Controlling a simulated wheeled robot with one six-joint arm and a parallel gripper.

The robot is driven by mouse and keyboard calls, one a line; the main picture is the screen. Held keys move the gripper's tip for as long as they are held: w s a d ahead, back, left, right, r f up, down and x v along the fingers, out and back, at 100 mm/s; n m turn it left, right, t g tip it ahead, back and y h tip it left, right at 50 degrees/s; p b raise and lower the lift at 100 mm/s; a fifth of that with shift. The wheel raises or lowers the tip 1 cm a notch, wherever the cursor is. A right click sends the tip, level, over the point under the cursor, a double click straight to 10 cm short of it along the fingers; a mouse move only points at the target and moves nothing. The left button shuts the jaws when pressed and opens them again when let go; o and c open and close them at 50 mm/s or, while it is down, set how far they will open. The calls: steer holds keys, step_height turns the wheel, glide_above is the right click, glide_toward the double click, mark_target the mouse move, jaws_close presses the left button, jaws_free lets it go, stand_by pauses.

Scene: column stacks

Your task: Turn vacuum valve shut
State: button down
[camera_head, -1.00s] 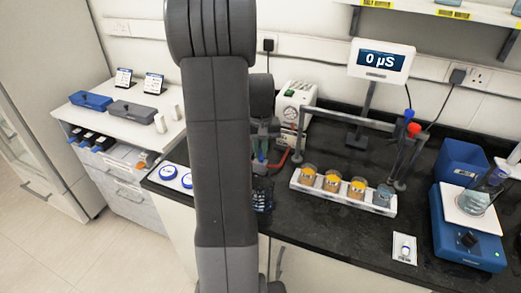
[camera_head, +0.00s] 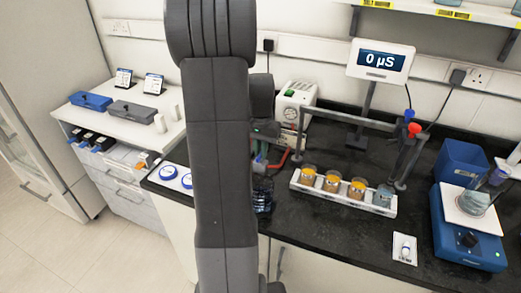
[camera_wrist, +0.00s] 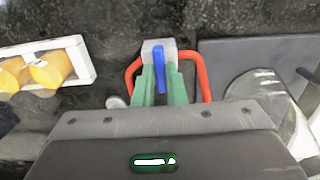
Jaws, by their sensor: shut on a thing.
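The vacuum valve shows in the wrist view as a grey block (camera_wrist: 158,47) with a blue lever (camera_wrist: 160,77). The lever points down the picture, toward my gripper. My gripper (camera_wrist: 161,82) has green fingers, one on each side of the lever, and is shut on it. A red hose (camera_wrist: 205,75) loops out from both sides of the valve. In the head view my arm hides most of the gripper and the valve. A part of the red hose (camera_head: 279,163) shows to the right of my arm.
A white pump box (camera_head: 300,95) stands behind the valve. A white rack (camera_head: 345,199) with several jars and a grey frame stands to the right on the black bench. A blue stirrer (camera_head: 466,240) with a flask is at the far right. In the wrist view a glass vessel (camera_wrist: 265,103) is close at right.

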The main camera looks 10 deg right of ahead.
stand_by(0.3)
steer(key=c, duration=1.5)
jaws_free()
